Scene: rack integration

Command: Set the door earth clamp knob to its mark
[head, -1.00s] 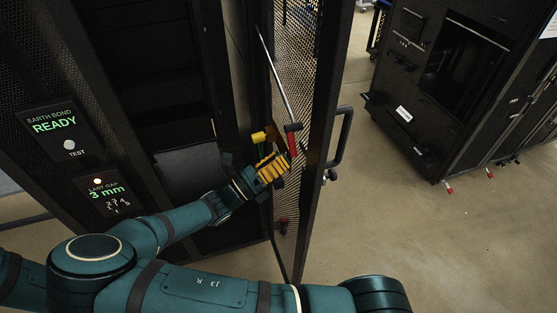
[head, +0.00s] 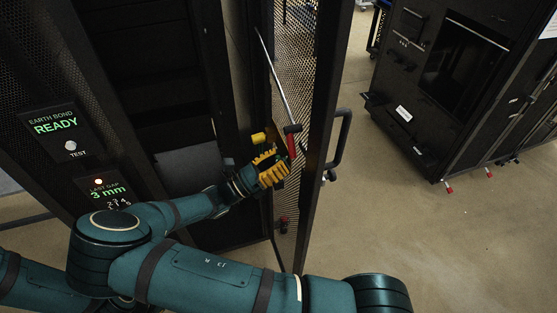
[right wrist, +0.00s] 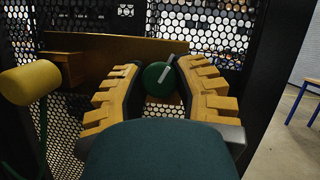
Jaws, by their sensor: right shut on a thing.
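The knob is a round green one with a pale pointer line (right wrist: 159,79), in the right wrist view. The line slants up to the right. My right gripper (head: 268,167) has its yellow ridged fingers on both sides of the knob and is shut on it; they also show in the right wrist view (right wrist: 160,88). A brass-coloured plate (right wrist: 100,48) lies behind the knob, on the perforated door (head: 297,75). I cannot make out the mark. My left gripper is not in view.
A yellow cylinder (right wrist: 30,82) stands left of the fingers; it also shows in the head view (head: 258,138). A red handle (head: 291,146) is close beside the gripper. A display (head: 105,188) reads 3 mm; another (head: 55,126) reads READY.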

